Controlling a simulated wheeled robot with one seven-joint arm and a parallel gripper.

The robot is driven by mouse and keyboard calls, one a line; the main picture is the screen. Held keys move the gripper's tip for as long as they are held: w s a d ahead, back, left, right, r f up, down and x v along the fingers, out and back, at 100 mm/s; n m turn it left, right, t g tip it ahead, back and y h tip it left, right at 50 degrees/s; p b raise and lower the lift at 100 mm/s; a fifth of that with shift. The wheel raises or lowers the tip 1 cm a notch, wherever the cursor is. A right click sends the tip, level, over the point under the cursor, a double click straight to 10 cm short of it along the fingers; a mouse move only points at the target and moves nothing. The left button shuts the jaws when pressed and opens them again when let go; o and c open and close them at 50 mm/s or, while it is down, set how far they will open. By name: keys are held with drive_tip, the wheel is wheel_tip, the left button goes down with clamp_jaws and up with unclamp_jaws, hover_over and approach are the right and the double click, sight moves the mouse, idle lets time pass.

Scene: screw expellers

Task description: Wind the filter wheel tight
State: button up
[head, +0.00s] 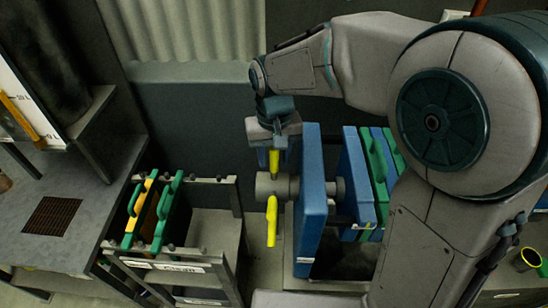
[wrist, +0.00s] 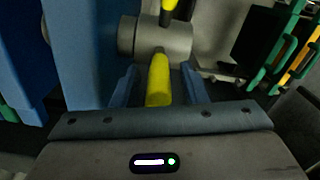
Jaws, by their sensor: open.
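The filter wheel is a grey hub (head: 264,187) with yellow handles, on a shaft in front of a blue plate (head: 311,200). One yellow handle (head: 275,160) points up and another yellow handle (head: 271,222) hangs down. My gripper (head: 274,148) is above the hub, at the upper handle. In the wrist view the hub (wrist: 160,38) is just beyond my gripper (wrist: 160,85). The upper handle (wrist: 158,82) lies between the two open blue fingers, with gaps on both sides. The far handle shows at the top edge of that view.
Blue and green plates (head: 377,170) stand to the right of the wheel. A metal rack (head: 205,258) with green and yellow handled plates is at the left. A grey bench (head: 60,215) is further left. Floor shows between rack and wheel.

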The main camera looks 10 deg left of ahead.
drive_tip(key=shift+f, duration=0.85)
clamp_jaws()
